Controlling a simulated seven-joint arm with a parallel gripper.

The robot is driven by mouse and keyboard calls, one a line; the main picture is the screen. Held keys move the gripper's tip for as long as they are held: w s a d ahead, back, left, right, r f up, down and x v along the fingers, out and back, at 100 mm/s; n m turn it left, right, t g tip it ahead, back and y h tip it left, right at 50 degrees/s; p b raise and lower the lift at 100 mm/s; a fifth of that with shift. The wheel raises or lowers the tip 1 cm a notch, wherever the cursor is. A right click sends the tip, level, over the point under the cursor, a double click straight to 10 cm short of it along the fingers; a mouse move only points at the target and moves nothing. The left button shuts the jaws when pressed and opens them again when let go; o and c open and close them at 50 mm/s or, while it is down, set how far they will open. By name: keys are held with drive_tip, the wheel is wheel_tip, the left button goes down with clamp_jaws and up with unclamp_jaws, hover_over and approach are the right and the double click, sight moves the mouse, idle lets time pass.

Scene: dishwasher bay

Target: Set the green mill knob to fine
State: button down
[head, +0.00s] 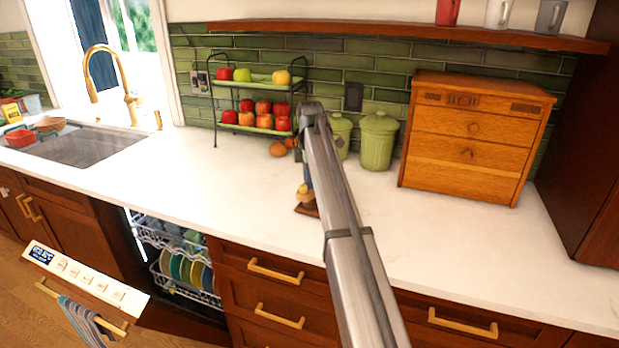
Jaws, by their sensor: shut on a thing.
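A small mill stands on the counter in the middle of the head view, mostly hidden behind my arm. Its brown base (307,209) and a tan part above it show at the arm's left edge. My arm crosses in front, and its far end bends down toward the mill. My gripper (306,173) is at the top of the mill, shut on what appears to be its knob. My arm hides most of the fingers. The green knob and its setting marks cannot be made out.
Behind the mill are green canisters (377,143), a two-tier fruit rack (215,112) and a loose orange fruit (278,149). A wooden drawer box (467,150) stands right. The white counter (440,235) is clear in front. The dishwasher door (85,280) is open below left.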

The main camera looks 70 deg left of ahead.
drive_tip(key=m, duration=1.5)
drive_tip(key=shift+a+m+h, duration=0.1)
drive_tip(key=shift+m+h, duration=0.2)
drive_tip(key=m, duration=0.3)
drive_tip(key=shift+m, duration=0.3)
drive_tip(key=m, duration=0.4)
drive_tip(key=shift+m, duration=0.3)
drive_tip(key=m, duration=0.3)
drive_tip(key=shift+m+h, duration=0.3)
drive_tip(key=shift+m, duration=1.8)
